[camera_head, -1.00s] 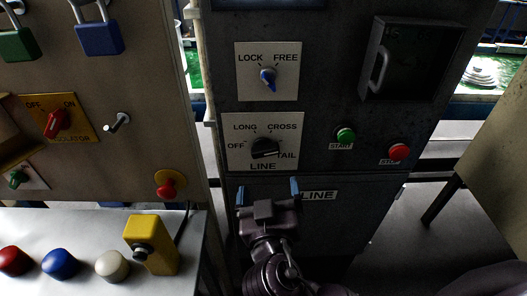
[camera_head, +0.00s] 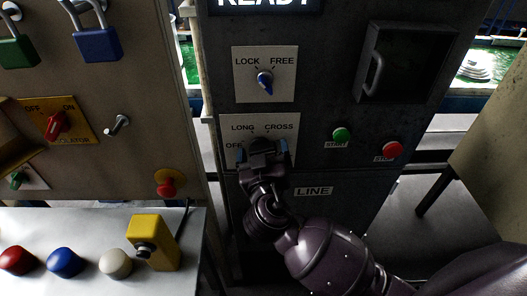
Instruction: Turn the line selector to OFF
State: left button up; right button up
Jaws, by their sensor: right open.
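The line selector's white plate (camera_head: 287,119) is on the dark cabinet, with LONG, CROSS and part of OFF readable. My right gripper (camera_head: 262,151) is open in front of the plate's lower middle, its blue-tipped fingers to either side of where the black knob sits. My left gripper is not in view.
To the right are a green START button (camera_head: 341,135), a red STOP button (camera_head: 393,150) and a handled door (camera_head: 412,65). The left panel has a red isolator switch (camera_head: 57,125) and a red push button (camera_head: 168,183).

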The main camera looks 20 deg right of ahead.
jog(key=c, duration=0.9)
jog(key=shift+c, duration=0.2)
jog(key=shift+n, duration=0.4)
jog(key=n, duration=0.3)
jog(key=shift+d, duration=0.1)
jog(key=n, duration=0.5)
jog(key=shift+r+n, duration=0.3)
jog(key=shift+n, duration=0.1)
jog(key=o, duration=0.9)
